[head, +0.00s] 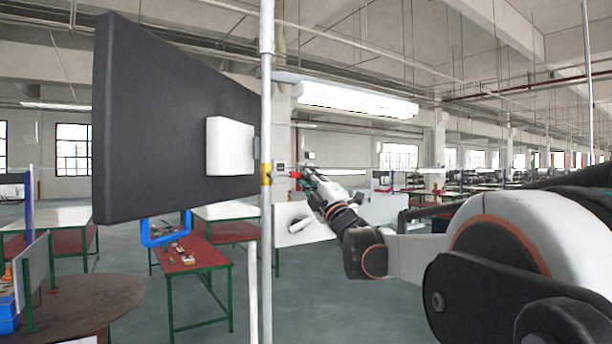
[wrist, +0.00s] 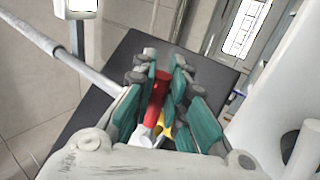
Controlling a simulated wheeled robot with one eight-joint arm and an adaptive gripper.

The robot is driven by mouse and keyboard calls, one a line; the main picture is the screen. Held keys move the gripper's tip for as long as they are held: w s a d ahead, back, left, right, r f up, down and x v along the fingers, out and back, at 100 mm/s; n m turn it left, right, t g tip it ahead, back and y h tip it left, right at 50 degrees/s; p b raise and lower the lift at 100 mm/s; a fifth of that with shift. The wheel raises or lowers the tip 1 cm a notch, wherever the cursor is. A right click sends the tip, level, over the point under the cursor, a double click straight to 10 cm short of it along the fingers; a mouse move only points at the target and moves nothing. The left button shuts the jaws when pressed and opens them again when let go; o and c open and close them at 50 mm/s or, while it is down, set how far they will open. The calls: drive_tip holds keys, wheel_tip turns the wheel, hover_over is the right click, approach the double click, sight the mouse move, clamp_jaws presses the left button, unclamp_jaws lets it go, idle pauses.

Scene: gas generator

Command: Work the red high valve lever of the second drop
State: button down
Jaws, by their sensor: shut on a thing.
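The red valve lever (head: 294,174) sticks out to the right from a yellow valve body (head: 265,174) on a vertical grey pipe (head: 267,110). My gripper (head: 305,178) reaches it from the right and is shut on it. In the wrist view the red lever (wrist: 157,92) lies between the green-padded fingers of my gripper (wrist: 163,85). Part of the yellow valve (wrist: 165,120) shows below it. The fingers hide part of the lever.
A large dark panel (head: 150,110) with a white box (head: 230,146) stands left of the pipe. A blue bent tube (head: 165,240) hangs below it. A red-topped table (head: 190,255) and a round brown table (head: 85,300) stand lower left. A lit lamp (head: 358,100) hangs above my gripper.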

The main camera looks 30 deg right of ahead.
drive_tip(key=shift+f, duration=0.15)
drive_tip(key=c, duration=1.6)
unclamp_jaws()
drive_tip(key=shift+s, duration=0.1)
drive_tip(key=v, duration=1.2)
